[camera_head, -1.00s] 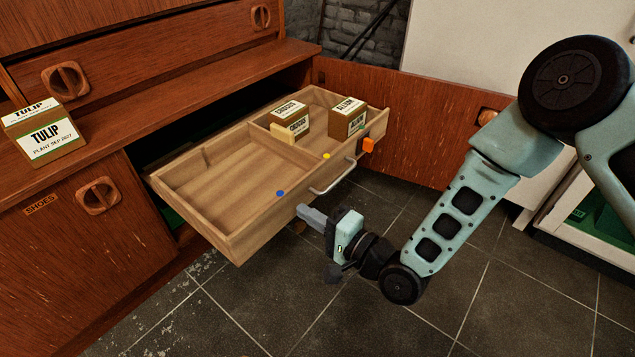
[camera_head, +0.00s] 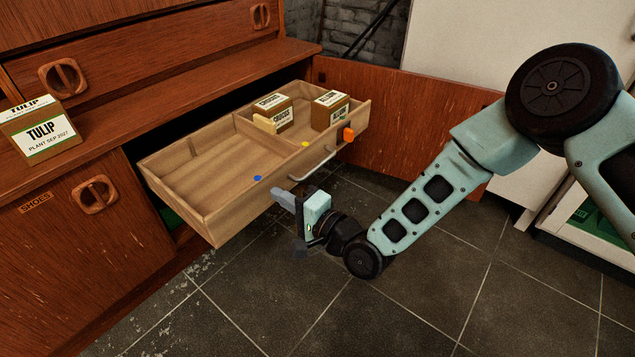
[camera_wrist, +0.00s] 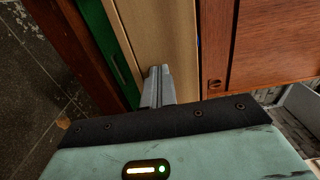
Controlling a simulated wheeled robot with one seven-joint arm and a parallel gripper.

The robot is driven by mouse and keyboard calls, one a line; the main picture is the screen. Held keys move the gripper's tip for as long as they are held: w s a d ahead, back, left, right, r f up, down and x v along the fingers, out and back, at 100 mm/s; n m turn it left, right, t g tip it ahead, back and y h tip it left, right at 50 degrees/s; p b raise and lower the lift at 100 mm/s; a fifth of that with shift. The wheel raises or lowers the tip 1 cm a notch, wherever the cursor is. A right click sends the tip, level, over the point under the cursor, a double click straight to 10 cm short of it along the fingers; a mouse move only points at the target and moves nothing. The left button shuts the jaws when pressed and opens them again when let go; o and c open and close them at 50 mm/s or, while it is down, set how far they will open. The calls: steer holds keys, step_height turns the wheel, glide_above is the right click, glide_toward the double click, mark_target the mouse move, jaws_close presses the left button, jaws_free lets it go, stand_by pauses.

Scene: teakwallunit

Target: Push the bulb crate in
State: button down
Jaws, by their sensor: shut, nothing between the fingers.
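The bulb crate (camera_head: 225,228) is a pale wooden drawer-like box with compartments. It sticks out of the open lower bay of the teak wall unit. In the wrist view the closed fingers (camera_wrist: 158,84) point at the crate's pale wall (camera_wrist: 160,35). I cannot tell whether they touch it.
Two small bulb boxes, one marked CROCUS (camera_head: 273,113) and the other (camera_head: 330,110), stand in the crate's far compartment. A TULIP box (camera_head: 40,132) sits on the unit's ledge. An open teak door (camera_head: 420,125) stands behind the crate. The tiled floor in front is clear.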

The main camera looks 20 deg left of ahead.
steer(key=b, duration=0.2)
glide_toward(240, 177)
steer(key=shift+w+a+r, duration=0.1)
steer(key=shift+a+r, duration=0.2)
steer(key=shift+r, duration=0.3)
steer(key=shift+w+a+r, duration=0.1)
steer(key=shift+a+r, duration=0.2)
steer(key=shift+r, duration=0.25)
steer(key=shift+x, duration=0.8)
steer(key=shift+r+b, duration=0.15)
steer(key=shift+b, duration=0.15)
steer(key=b+x, duration=0.1)
steer(key=x, duration=0.2)
steer(key=b+x, duration=0.2)
steer(key=shift+w+a+f, duration=0.15)
steer(key=shift+a+f, duration=0.05)
steer(key=shift+a, duration=0.15)
steer(key=shift+w+a+r+b, duration=0.2)
steer(key=shift+a+b, duration=0.2)
steer(key=shift+a, duration=0.15)
